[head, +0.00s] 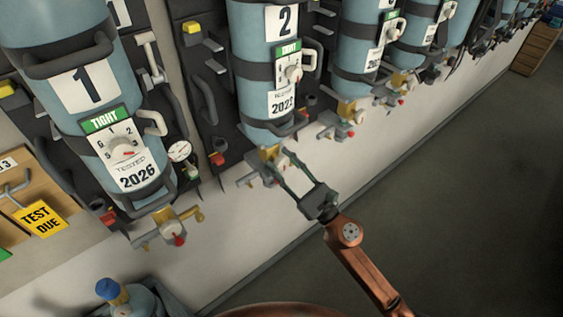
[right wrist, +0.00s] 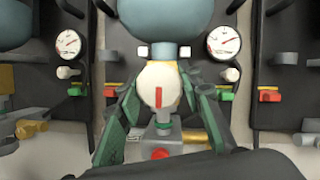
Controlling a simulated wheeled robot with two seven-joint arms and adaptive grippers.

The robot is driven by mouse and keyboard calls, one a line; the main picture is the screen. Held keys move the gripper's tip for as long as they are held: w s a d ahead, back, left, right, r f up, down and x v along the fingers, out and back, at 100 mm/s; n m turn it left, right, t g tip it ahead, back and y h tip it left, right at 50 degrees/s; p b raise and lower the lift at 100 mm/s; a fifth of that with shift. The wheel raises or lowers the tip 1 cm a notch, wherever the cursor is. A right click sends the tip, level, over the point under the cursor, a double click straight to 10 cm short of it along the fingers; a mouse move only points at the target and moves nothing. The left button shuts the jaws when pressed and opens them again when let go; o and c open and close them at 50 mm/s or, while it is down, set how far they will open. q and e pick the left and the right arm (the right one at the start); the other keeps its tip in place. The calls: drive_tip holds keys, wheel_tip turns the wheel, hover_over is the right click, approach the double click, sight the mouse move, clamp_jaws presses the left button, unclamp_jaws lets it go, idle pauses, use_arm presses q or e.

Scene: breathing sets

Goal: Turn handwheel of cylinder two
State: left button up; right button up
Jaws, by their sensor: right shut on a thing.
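Cylinder two (head: 265,60) is a blue cylinder mounted upside down on the wall rack, with a "2" label, a green "TIGHT" tag and a dial. Its valve (head: 250,180) hangs below. In the right wrist view, its pale round handwheel (right wrist: 148,86) with a red mark faces the camera. My right gripper (head: 280,162) reaches up to it from the lower right. Its green fingers (right wrist: 160,92) are on both sides of the handwheel and shut on it. My left gripper is not in view.
Cylinder one (head: 90,90) hangs at the left with its gauge (head: 180,151) and valve (head: 172,232). More cylinders (head: 367,45) line the wall to the right. A blue-capped bottle (head: 108,289) stands at lower left. The floor (head: 470,180) at right is clear.

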drive_tip(key=shift+m+t+h, duration=0.3)
drive_tip(key=shift+m, duration=0.3)
